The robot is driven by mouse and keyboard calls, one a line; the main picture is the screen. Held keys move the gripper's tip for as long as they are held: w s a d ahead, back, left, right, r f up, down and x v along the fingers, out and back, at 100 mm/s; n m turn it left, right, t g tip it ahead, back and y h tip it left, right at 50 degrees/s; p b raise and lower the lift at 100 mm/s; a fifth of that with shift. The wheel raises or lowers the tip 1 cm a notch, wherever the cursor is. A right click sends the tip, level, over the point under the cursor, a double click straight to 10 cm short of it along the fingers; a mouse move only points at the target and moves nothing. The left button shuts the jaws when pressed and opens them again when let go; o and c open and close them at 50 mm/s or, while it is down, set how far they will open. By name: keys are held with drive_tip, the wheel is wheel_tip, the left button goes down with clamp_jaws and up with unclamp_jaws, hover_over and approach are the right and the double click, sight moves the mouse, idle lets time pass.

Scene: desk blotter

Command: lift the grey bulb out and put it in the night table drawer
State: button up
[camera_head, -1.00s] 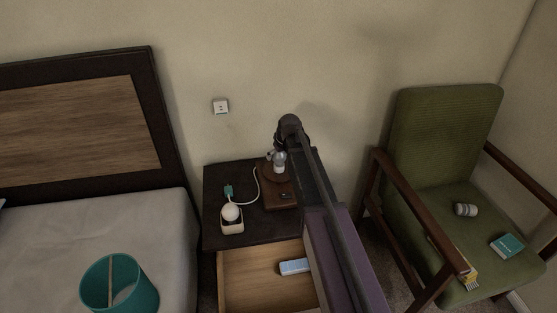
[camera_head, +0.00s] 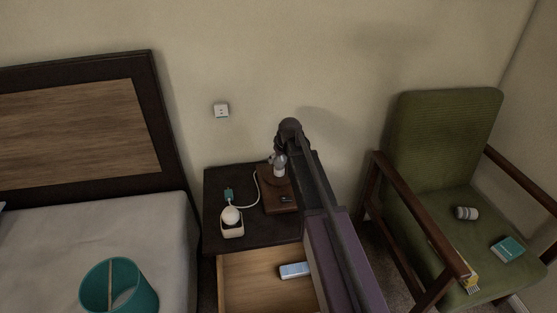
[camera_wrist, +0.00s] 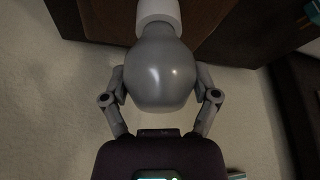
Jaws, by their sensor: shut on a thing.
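The grey bulb (camera_wrist: 160,70) fills the top middle of the wrist view, its neck in a white socket or collar (camera_wrist: 158,12). My gripper (camera_wrist: 160,97) has one finger on each side of the bulb and is shut on it. In the head view the bulb (camera_head: 280,159) shows small above the brown lamp base (camera_head: 280,201), partly hidden by my gripper (camera_head: 274,158). I cannot tell whether it is loose in the socket. The night table drawer (camera_head: 245,278) is pulled open, its right side hidden by my arm.
A white round bulb (camera_head: 231,214) sits in a small holder on the night table (camera_head: 222,180), beside a white cable. A blue-and-white box (camera_head: 295,270) lies in the drawer. A teal lampshade (camera_head: 120,287) is on the bed; a green armchair (camera_head: 440,140) stands right.

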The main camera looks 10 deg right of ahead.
drive_tip(key=shift+r, duration=0.15)
wheel_tip(320, 180, up, 3)
drive_tip(key=p, duration=0.3)
drive_tip(key=shift+r, duration=0.1)
drive_tip(key=shift+s+r+p, duration=0.25)
drive_tip(key=shift+s+p, duration=0.05)
drive_tip(key=shift+p, duration=0.15)
drive_tip(key=s+d+r+p, duration=0.1)
drive_tip(key=s, duration=1.4)
drive_tip(key=shift+s, duration=0.2)
drive_tip(key=shift+s, duration=0.1)
